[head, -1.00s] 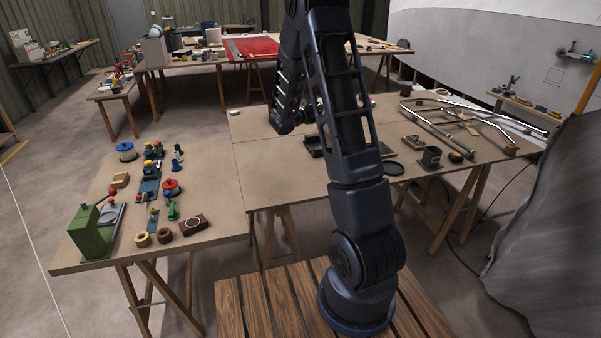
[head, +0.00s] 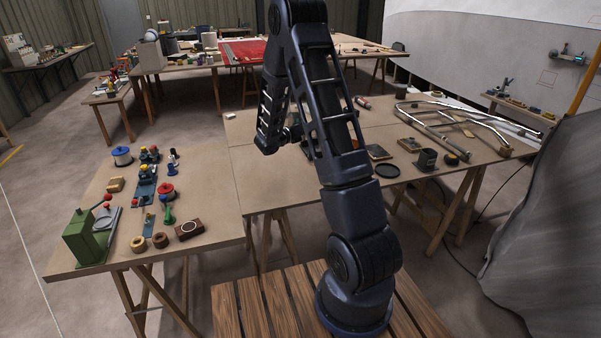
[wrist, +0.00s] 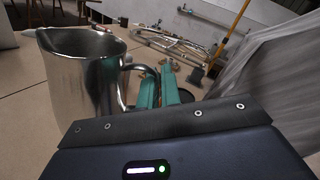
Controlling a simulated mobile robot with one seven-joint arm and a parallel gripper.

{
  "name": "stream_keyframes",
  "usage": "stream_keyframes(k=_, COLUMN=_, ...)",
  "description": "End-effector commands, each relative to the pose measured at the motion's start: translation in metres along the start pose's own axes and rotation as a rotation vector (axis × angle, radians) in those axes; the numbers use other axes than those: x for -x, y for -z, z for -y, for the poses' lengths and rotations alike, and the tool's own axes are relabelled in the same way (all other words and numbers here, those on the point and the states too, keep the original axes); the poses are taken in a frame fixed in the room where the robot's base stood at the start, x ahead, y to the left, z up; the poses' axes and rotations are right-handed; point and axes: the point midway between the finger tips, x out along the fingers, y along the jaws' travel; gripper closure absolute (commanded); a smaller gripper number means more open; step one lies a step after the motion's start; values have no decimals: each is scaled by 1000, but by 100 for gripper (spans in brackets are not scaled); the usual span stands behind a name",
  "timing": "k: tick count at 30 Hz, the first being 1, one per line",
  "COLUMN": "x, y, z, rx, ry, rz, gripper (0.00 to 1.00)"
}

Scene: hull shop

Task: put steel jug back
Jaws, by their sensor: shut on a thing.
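The steel jug (wrist: 85,75) is a shiny metal pitcher with a spout and a side handle. It stands upright at the left in the wrist view. My gripper (wrist: 167,82) shows there with teal fingers, shut on the jug's handle at its right side. The jug's base is hidden behind my gripper body, so I cannot tell whether it touches the table. In the head view my arm hides the gripper and most or all of the jug.
The wooden table (head: 270,185) has bare room at its middle left. A black round dish (head: 387,171), a dark square cup (head: 427,159) and bent metal tubes (head: 465,125) lie to the right. A green machine (head: 88,236) and several small parts stand on the left table.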

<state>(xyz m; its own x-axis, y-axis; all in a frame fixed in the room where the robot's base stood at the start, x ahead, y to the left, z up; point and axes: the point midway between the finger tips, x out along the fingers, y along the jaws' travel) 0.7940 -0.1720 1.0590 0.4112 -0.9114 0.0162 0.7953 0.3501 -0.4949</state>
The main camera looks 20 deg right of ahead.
Motion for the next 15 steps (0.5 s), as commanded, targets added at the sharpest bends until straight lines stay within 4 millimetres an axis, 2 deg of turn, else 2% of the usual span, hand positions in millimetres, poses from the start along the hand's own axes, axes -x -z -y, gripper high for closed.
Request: stream_keyframes(k=15, x=1, y=81, z=-46, rx=3, ry=0, rz=-2, gripper=100)
